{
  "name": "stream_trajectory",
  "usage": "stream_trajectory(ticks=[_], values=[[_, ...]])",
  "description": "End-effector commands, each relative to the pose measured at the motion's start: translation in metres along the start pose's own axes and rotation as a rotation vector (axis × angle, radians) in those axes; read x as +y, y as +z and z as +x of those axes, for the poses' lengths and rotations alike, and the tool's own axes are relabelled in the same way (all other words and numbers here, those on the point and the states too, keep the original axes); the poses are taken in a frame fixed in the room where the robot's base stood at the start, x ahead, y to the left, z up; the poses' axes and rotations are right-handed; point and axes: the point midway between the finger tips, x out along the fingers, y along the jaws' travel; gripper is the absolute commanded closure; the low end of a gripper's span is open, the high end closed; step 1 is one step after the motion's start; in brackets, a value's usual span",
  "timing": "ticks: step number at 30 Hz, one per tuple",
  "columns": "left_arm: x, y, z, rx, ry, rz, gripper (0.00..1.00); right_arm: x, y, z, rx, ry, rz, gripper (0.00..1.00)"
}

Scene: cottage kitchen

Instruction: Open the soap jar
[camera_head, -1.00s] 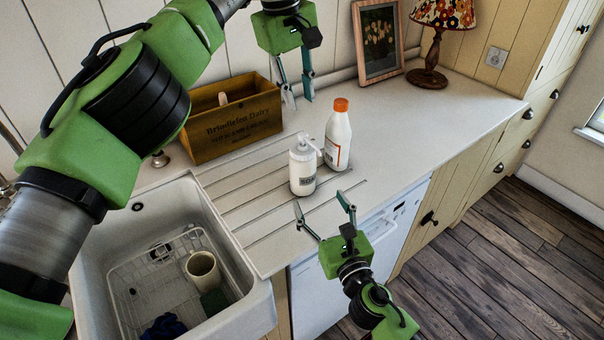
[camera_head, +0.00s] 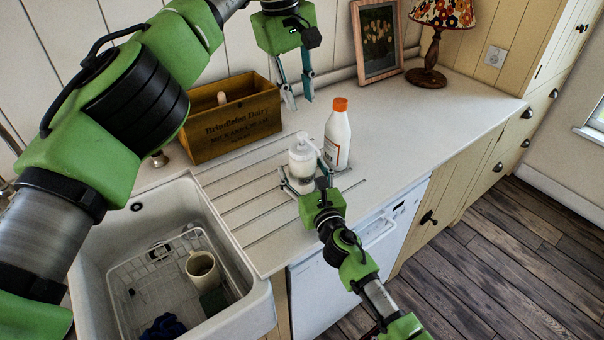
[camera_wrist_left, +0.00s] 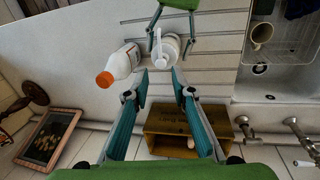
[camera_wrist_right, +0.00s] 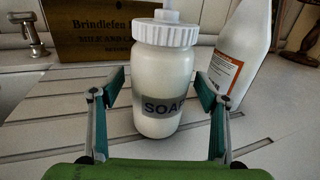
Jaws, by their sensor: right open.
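The soap jar (camera_head: 303,157) is a white, upright jar with a ribbed lid and a pump top, standing on the grooved drainboard. Its SOAP label and lid (camera_wrist_right: 166,33) show in the right wrist view. My right gripper (camera_head: 304,188) is open at the jar's front, its fingers to either side of the jar's lower body (camera_wrist_right: 157,90); I cannot tell whether they touch it. My left gripper (camera_head: 299,102) is open and empty, pointing down above the counter behind the jar. The jar and its pump also show in the left wrist view (camera_wrist_left: 165,50).
A white bottle with an orange cap (camera_head: 338,138) stands just right of the jar. A wooden crate (camera_head: 232,125) is behind left. The sink (camera_head: 245,300) holds a rack and a mug (camera_head: 203,270). A picture frame (camera_head: 378,42) and lamp (camera_head: 433,45) stand back right; the right counter is clear.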

Motion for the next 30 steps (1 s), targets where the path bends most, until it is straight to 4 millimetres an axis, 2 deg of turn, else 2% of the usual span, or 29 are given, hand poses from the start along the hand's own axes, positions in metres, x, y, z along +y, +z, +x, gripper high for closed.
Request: stream_trajectory(ticks=[5,9,12,14,20,23,30], values=[[0.000,0.000,0.000,0.000,0.000,0.000,0.77,0.000,0.000,0.000,0.000,0.000,0.000,0.32],[0.000,0.000,0.000,0.000,0.000,0.000,0.77,0.000,0.000,0.000,0.000,0.000,0.000,0.68],[0.000,0.000,0.000,0.000,0.000,0.000,0.77,0.000,0.000,0.000,0.000,0.000,0.000,0.91],[0.000,0.000,0.000,0.001,-0.001,0.000,0.85,0.000,0.000,0.000,0.000,0.000,0.000,0.91],[-0.001,0.004,0.006,0.077,-0.060,-0.027,0.85,0.000,0.000,0.000,0.000,0.000,0.000,0.91],[-0.003,0.009,0.014,0.187,-0.124,-0.065,0.85,0.000,0.000,-0.001,0.000,0.000,0.000,0.91],[-0.006,0.027,0.034,0.562,-0.208,-0.172,0.85,0.000,-0.001,-0.001,0.001,0.000,0.000,0.91]])
